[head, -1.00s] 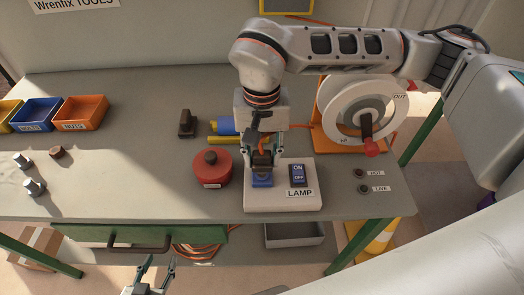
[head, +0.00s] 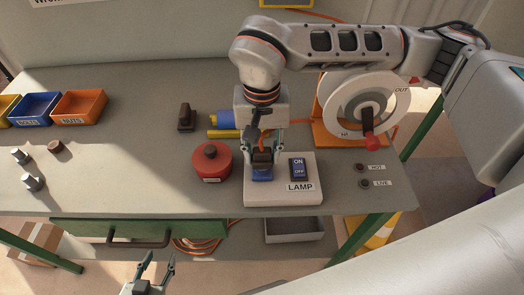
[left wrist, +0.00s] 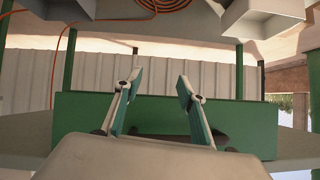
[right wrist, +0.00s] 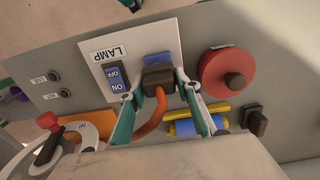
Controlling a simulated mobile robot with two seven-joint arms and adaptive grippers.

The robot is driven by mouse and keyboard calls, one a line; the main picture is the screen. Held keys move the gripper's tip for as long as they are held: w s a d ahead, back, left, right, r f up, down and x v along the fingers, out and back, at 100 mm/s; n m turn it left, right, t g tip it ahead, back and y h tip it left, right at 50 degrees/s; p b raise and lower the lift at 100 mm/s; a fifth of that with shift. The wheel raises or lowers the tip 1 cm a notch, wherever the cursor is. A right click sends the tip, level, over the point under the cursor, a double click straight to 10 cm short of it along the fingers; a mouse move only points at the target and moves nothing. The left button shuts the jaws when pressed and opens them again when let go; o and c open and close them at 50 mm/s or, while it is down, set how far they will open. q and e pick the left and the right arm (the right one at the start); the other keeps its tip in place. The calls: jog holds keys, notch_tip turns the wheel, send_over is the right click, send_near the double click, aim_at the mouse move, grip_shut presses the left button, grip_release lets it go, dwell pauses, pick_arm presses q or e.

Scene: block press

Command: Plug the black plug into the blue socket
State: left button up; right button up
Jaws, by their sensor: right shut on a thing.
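The black plug (head: 262,158), with an orange cable, is upright at the blue socket (head: 262,175) on the white LAMP panel (head: 255,197). My right gripper (head: 263,152) is shut on the plug from above. In the right wrist view the plug (right wrist: 158,78) sits between the fingertips (right wrist: 157,82), against the blue socket (right wrist: 157,57). I cannot tell how deep the plug is in the socket. My left gripper (head: 157,262) is open and empty, low in front of the bench; its spread fingers also show in the left wrist view (left wrist: 159,80).
A cable reel (head: 345,108) stands right. A green drawer (head: 90,230) is below the bench top.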

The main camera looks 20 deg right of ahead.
aim_at(262, 149)
jog(key=shift+b, duration=0.3)
dwell(1.4)
jog(key=shift+f+b, duration=0.45)
jog(key=shift+f, duration=0.15)
dwell(0.4)
jog(key=o, duration=1.1)
notch_tip(262, 149, up, 12)
jog(key=shift+r, duration=0.1)
